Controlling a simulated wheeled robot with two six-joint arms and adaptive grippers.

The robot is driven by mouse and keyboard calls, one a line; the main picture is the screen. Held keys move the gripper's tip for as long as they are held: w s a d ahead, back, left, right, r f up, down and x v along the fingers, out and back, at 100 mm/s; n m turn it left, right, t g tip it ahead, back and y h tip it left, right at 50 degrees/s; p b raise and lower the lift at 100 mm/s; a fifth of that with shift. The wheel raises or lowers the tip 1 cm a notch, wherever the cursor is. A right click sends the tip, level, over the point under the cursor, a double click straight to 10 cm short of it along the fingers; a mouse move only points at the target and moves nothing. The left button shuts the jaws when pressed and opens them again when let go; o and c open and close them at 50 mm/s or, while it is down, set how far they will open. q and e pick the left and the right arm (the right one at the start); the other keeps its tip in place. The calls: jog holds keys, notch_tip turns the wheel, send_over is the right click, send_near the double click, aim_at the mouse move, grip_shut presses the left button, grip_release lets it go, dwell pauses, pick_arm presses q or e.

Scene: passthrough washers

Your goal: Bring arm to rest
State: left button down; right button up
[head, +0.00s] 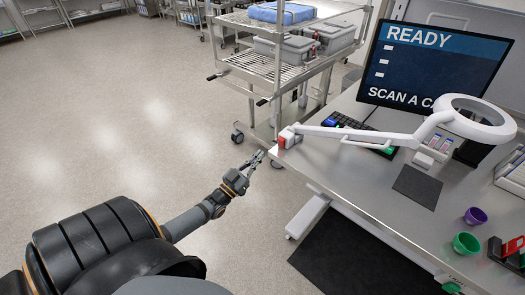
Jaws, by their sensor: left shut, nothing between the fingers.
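My left arm (187,222) comes in from the lower left and reaches forward over the floor. Its left gripper (257,158) is shut with nothing in it. It shows in front of the steel cart's lower end and just left of the desk's corner, apart from the items on the desk. My right arm and right gripper are not in view.
A steel desk (345,182) at right bears a ring-lamp magnifier (375,138), a monitor (436,62), a keyboard (350,125), a purple cup (475,216) and a green cup (466,243). A wheeled cart (262,70) holds grey bins (287,49). The floor at left is clear.

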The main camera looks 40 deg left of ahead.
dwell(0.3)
pick_arm(q)
jog(key=s+f+g+y, duration=0.1)
jog(key=s+f+g, duration=0.25)
jog(key=f, duration=0.65)
jog(key=s+a+f+n+g+y, duration=0.1)
jog(key=s+f+g, duration=0.25)
jog(key=f, duration=0.65)
jog(key=s+f+g+y, duration=0.1)
jog(key=s+f+g, duration=0.25)
jog(key=f, duration=0.65)
jog(key=s+d+f+g, duration=0.3)
jog(key=s+f, duration=0.3)
jog(key=s, duration=0.4)
jog(key=s+d+f+g, duration=0.3)
jog(key=s+d+f, duration=0.1)
jog(key=s+f, duration=0.3)
jog(key=s+d+f+g, duration=0.4)
jog(key=s+f, duration=0.2)
jog(key=s, duration=0.6)
jog(key=shift+s+d+f, duration=0.15)
jog(key=shift+s+f, duration=0.05)
jog(key=shift+s, duration=0.15)
